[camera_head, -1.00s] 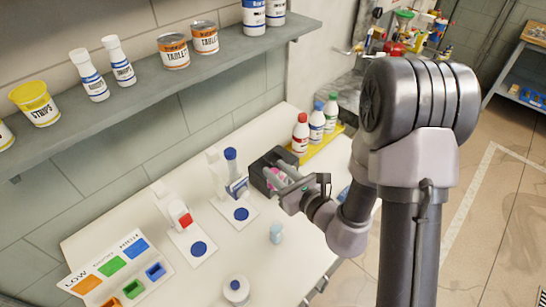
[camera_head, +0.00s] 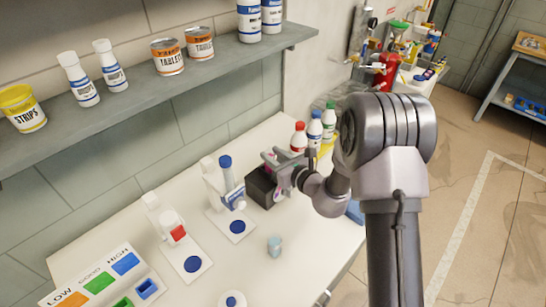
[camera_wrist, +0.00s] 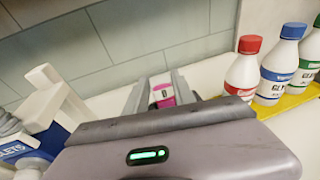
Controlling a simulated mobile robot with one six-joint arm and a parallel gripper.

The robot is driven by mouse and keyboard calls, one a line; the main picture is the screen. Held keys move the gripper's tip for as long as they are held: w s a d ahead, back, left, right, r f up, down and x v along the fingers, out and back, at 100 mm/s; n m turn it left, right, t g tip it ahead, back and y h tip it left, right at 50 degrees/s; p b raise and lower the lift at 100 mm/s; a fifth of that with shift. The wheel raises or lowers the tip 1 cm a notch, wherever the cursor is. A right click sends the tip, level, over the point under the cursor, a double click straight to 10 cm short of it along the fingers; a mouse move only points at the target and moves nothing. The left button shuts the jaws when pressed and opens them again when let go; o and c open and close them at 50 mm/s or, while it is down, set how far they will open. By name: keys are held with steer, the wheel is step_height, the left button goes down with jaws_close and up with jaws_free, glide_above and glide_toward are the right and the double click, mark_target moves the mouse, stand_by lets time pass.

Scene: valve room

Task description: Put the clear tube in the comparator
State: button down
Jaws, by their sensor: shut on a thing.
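My gripper (camera_head: 272,160) is above a dark block (camera_head: 261,188) on the white bench. Its fingers are shut on a small tube (camera_wrist: 163,94), which looks white above and bright pink below, with a dark mark on it. The wrist view shows the tube between the two grey fingers (camera_wrist: 160,84); its lower end is hidden by the gripper body. I cannot tell whether the tube is clear of the block. No comparator is labelled as such; I cannot tell whether the dark block is it.
Two white stands with blue discs (camera_head: 238,227) (camera_head: 193,265) are left of the block. Capped bottles (camera_head: 315,128) stand behind right. A LOW/GOOD/HIGH board (camera_head: 100,280) lies front left. A shelf (camera_head: 130,105) overhangs the back.

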steer(key=shift+r, duration=0.1)
steer(key=shift+s, duration=0.1)
steer(key=c, duration=1.1)
jaws_free()
steer(key=shift+o, duration=0.2)
